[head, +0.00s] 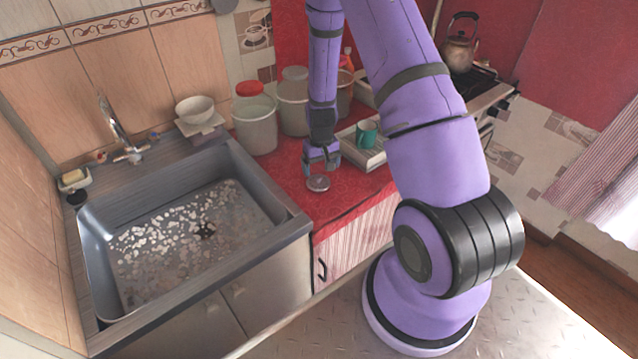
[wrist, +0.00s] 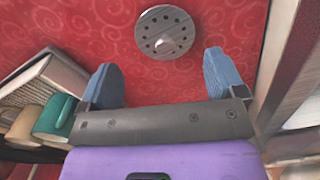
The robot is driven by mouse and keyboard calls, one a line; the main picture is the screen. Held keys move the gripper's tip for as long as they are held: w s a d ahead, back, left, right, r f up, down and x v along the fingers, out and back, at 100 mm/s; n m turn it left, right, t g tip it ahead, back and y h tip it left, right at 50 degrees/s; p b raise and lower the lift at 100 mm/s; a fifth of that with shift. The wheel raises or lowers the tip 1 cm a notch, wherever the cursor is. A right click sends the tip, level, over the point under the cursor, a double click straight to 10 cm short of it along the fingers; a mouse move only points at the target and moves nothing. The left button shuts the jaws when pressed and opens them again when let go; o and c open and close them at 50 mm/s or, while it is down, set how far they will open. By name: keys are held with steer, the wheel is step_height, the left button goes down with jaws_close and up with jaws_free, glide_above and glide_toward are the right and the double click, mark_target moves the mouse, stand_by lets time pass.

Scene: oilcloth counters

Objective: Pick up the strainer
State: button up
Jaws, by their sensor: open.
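The strainer (head: 318,183) is a small round grey metal disc lying on the red patterned counter (head: 350,195), near its front edge and right of the sink. In the wrist view the strainer (wrist: 165,32) shows a ring of holes and a pale knob at its middle. My gripper (head: 320,163) is just above and behind the strainer in the head view. In the wrist view my gripper's blue fingers (wrist: 160,78) are spread wide and empty. The strainer lies beyond the fingertips, roughly centred between them, and is not touched.
A metal sink (head: 180,240) is left of the counter. A tray (head: 352,152) with a teal mug (head: 366,133) stands right of my gripper. Large tubs (head: 255,125) stand behind. A kettle (head: 460,45) is on the stove at the back right. The counter around the strainer is clear.

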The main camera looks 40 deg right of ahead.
mark_target(319, 177)
steer(key=shift+w+a+f, duration=0.1)
steer(key=shift+w+f, duration=0.05)
steer(key=shift+f, duration=1.3)
steer(key=shift+w+a+f, duration=0.1)
steer(key=shift+f, duration=1.35)
steer(key=shift+c, duration=0.2)
steer(key=c, duration=0.5)
